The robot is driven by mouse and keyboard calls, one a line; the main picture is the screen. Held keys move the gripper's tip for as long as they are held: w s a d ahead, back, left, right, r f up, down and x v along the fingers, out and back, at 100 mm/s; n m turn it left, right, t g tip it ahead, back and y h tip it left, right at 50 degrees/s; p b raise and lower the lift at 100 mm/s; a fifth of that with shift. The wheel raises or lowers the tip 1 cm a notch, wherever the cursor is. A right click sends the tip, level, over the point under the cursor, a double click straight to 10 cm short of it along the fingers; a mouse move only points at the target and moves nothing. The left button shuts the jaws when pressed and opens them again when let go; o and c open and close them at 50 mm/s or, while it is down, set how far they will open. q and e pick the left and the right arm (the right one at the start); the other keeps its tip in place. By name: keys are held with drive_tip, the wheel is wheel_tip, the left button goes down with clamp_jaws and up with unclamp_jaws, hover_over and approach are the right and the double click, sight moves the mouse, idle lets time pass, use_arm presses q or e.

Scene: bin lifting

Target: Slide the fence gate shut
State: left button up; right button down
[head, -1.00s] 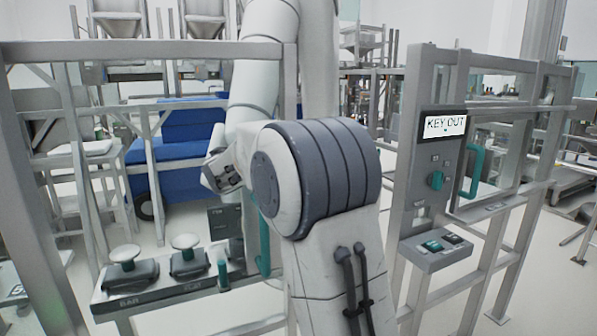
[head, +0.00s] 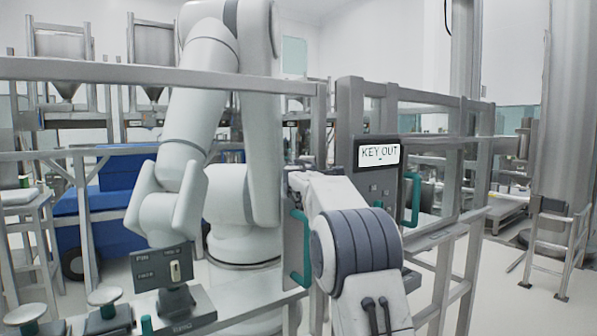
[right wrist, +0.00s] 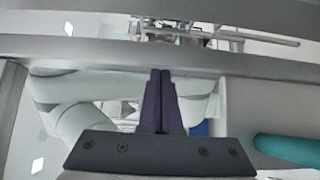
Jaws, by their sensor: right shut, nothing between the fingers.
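The fence gate (head: 170,77) is a grey metal frame on the left in the head view. Its end post stands close to the grey control post (head: 346,115), with a narrow gap visible between them. A teal handle (head: 297,262) is upright near the gate's end; a teal bar also shows at right in the right wrist view (right wrist: 288,150). My right arm reaches up from the bottom to beside this handle. My right gripper (right wrist: 161,75) is shut and empty, its fingertips against or just before a grey bar; contact cannot be told. My left gripper is out of view.
The control post carries a "KEY OUT" display (head: 379,154) and another teal handle (head: 412,200). Fixed fencing (head: 440,100) continues right. A large white robot arm (head: 205,100) stands behind the gate. A console with knobs (head: 105,296) sits at lower left.

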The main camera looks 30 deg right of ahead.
sight(322, 165)
drive_tip(key=shift+d, duration=1.5)
drive_tip(key=shift+a, duration=0.1)
